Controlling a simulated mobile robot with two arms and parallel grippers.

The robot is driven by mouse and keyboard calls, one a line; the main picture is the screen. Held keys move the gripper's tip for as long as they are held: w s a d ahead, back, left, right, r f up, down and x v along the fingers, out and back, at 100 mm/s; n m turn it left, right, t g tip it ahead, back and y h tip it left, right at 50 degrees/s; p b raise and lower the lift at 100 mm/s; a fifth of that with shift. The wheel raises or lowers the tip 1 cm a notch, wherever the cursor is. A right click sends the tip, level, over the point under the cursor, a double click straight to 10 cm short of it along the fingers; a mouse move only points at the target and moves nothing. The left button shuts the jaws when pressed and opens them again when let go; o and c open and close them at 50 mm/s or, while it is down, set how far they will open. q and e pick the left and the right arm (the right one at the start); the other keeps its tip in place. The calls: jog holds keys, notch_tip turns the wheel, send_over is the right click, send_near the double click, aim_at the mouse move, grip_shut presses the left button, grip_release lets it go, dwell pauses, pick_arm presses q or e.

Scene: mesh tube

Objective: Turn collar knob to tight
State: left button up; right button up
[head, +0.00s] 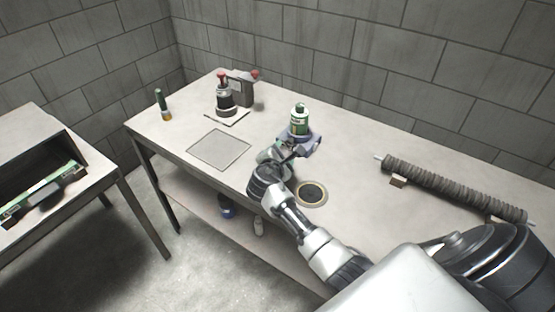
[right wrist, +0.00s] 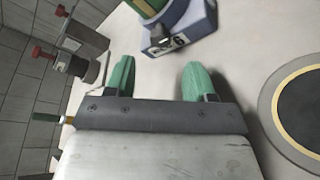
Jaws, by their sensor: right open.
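In the right wrist view the collar (right wrist: 190,22) is at the top. My right gripper (head: 282,154) is just in front of the collar. In the wrist view its green fingertips (right wrist: 159,78) are wide apart with nothing between them, and the knob lies beyond them, apart from both. My left gripper is not in view.
A round dark inset with a tan ring (head: 312,193) lies right of my gripper. A grey square plate (head: 219,149), a red-knobbed device (head: 225,98) and a small green-topped bottle (head: 161,103) are further left. A ribbed tube (head: 455,188) lies at the right.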

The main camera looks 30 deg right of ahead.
jog(key=v, duration=0.5)
jog(key=shift+a, duration=0.1)
dwell(0.4)
